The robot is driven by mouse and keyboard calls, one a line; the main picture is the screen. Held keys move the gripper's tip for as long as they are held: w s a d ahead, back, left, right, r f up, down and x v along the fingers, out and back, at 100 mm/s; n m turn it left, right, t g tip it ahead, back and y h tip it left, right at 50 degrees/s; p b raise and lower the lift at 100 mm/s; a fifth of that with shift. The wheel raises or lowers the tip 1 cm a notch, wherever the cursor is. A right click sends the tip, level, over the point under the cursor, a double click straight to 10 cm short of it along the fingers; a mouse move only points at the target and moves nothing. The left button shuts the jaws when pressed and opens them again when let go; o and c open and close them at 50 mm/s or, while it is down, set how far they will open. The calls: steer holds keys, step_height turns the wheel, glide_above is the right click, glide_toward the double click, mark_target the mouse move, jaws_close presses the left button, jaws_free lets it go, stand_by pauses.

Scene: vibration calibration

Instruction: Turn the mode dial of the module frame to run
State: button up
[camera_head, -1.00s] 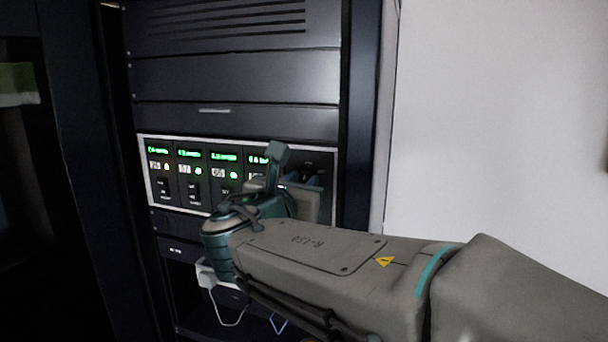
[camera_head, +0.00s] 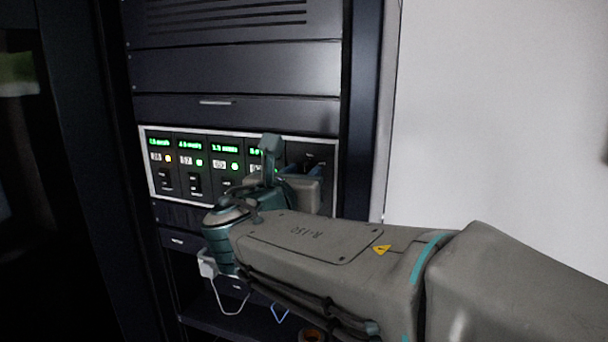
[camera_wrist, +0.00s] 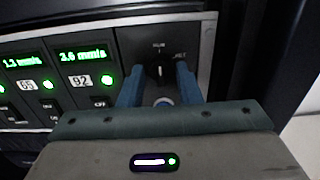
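The module frame (camera_head: 147,186) is a silver-edged row of dark modules in the rack. Its right-hand panel (camera_wrist: 205,62) carries the mode dial (camera_wrist: 160,71), a small dark knob with a white mark that looks roughly upright, towards the upper label. A second label sits at its upper right. My gripper (camera_wrist: 159,80) is open in the wrist view, one blue finger on each side of the dial with gaps showing. Whether the tips reach the knob's depth is unclear.
A round pale-centred part (camera_wrist: 163,102) sits below the dial, between the fingers. Modules with green readouts (camera_wrist: 81,57) and lit lamps are to the left. The rack's right post (camera_head: 363,110) and a white wall (camera_head: 490,120) stand to the right.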

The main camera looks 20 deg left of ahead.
steer(key=s+a+b, duration=0.1)
steer(key=s+b, duration=0.3)
steer(key=s, duration=0.9)
steer(key=shift+s, duration=0.4)
